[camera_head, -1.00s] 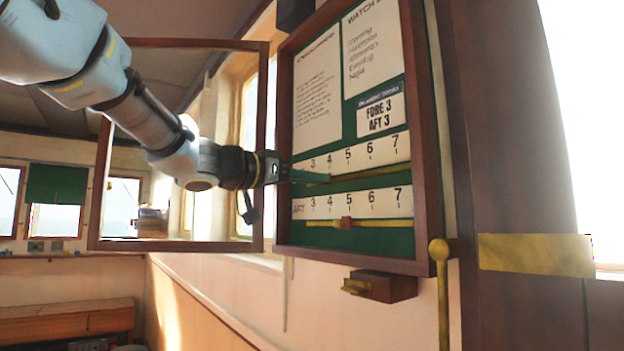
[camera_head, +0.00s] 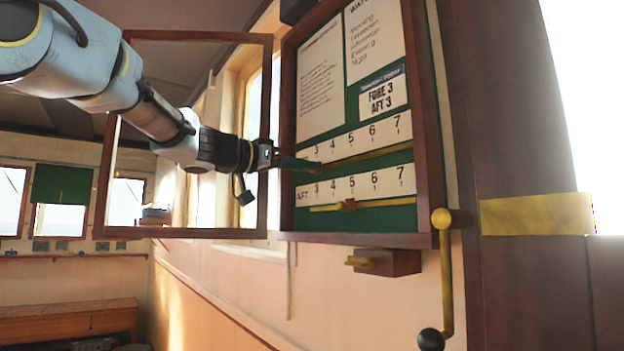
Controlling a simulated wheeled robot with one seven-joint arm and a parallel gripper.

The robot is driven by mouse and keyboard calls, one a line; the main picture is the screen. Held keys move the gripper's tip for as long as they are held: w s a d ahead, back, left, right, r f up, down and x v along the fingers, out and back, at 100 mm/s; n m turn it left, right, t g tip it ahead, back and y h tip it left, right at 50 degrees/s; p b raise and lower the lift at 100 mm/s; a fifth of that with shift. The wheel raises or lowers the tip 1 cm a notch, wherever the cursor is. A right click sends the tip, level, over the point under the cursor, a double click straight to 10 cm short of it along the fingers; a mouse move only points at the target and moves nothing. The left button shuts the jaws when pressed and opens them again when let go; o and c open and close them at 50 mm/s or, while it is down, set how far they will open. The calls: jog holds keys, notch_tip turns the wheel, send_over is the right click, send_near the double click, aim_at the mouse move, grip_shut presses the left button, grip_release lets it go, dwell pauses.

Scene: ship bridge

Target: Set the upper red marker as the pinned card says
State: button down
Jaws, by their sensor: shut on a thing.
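The pinned card (camera_head: 383,96) reads "FORE 3 AFT 3" on the green board inside the case. The upper red marker (camera_head: 319,167) shows only as a small red bit at my fingertips, at the left part of the upper brass rail, roughly under the 3. My gripper (camera_head: 312,166) reaches in from the left and is shut on this marker; the fingers hide most of it. The lower red marker (camera_head: 349,205) sits on the lower rail, near below the 5 of the AFT scale, apart from my gripper.
The case's glazed door (camera_head: 268,120) stands open to the left, and my arm passes across it. The wooden case frame (camera_head: 424,130) borders the board on the right. A small wooden block with a brass catch (camera_head: 388,262) is below. A brass crank (camera_head: 446,270) hangs at right.

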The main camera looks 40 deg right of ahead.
jog(key=shift+w+r+b, duration=0.1)
jog(key=shift+w+b, duration=0.2)
jog(key=shift+w, duration=0.65)
jog(key=c, duration=0.8)
grip_release()
jog(key=a+b, duration=0.1)
jog(key=a, duration=0.2)
jog(key=a+b, duration=0.1)
jog(key=a, duration=0.3)
jog(key=a+b, duration=0.1)
jog(key=a, duration=0.2)
jog(key=shift+w+a+b, duration=0.3)
jog(key=shift+a+b, duration=0.1)
